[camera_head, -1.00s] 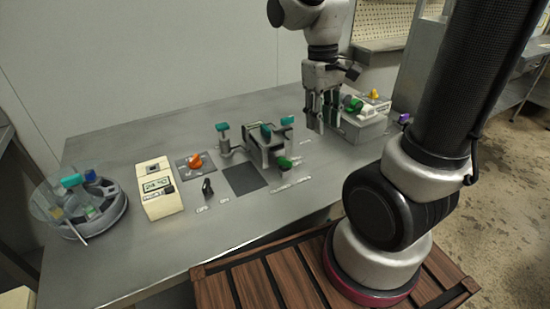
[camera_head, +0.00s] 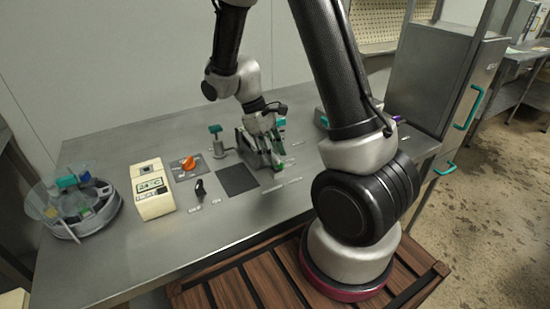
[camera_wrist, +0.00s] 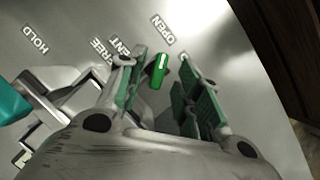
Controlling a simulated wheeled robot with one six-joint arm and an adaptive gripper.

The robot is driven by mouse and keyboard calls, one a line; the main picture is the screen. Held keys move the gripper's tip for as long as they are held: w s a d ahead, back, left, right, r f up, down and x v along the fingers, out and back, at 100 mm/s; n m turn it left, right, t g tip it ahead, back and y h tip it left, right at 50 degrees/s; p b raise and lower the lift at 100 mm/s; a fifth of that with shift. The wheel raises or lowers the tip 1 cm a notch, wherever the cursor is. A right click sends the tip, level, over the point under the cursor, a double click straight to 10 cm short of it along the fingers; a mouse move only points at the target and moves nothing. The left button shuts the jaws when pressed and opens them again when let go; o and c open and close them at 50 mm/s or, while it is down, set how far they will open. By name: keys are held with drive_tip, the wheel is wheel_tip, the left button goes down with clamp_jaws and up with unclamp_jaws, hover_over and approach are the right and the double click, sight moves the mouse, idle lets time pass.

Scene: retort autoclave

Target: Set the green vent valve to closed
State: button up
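The green vent valve knob (camera_wrist: 157,72) shows in the wrist view as a small green handle with a white line on top. The line points up toward the "OPEN" label (camera_wrist: 168,31). My gripper (camera_wrist: 163,80) is open, with one green-padded finger on each side of the knob in the picture. I see gaps between the knob and both fingers and cannot tell its height over the knob. In the head view my gripper (camera_head: 270,147) is down at the fixture on the table, and its fingers mostly hide the valve.
A teal handle (camera_wrist: 12,104) is close at the left in the wrist view. On the table (camera_head: 110,262) stand an orange knob (camera_head: 189,163), a black switch (camera_head: 200,188), a cream display box (camera_head: 152,190) and a round clear-lidded container (camera_head: 75,205). The front of the table is clear.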

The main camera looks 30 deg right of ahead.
drive_tip(key=shift+x, duration=1)
clamp_jaws()
drive_tip(key=shift+d, duration=0.1)
drive_tip(key=shift+m, duration=0.3)
drive_tip(key=m+y, duration=0.1)
drive_tip(key=m, duration=0.2)
drive_tip(key=m+y, duration=0.1)
drive_tip(key=m, duration=0.2)
drive_tip(key=shift+g+y, duration=0.3)
drive_tip(key=m+y, duration=0.1)
drive_tip(key=m, duration=0.2)
drive_tip(key=shift+d+m, duration=0.1)
drive_tip(key=shift+m, duration=0.3)
drive_tip(key=shift+m+t+y, duration=0.4)
drive_tip(key=shift+m+y, duration=0.4)
drive_tip(key=shift+m, duration=1)
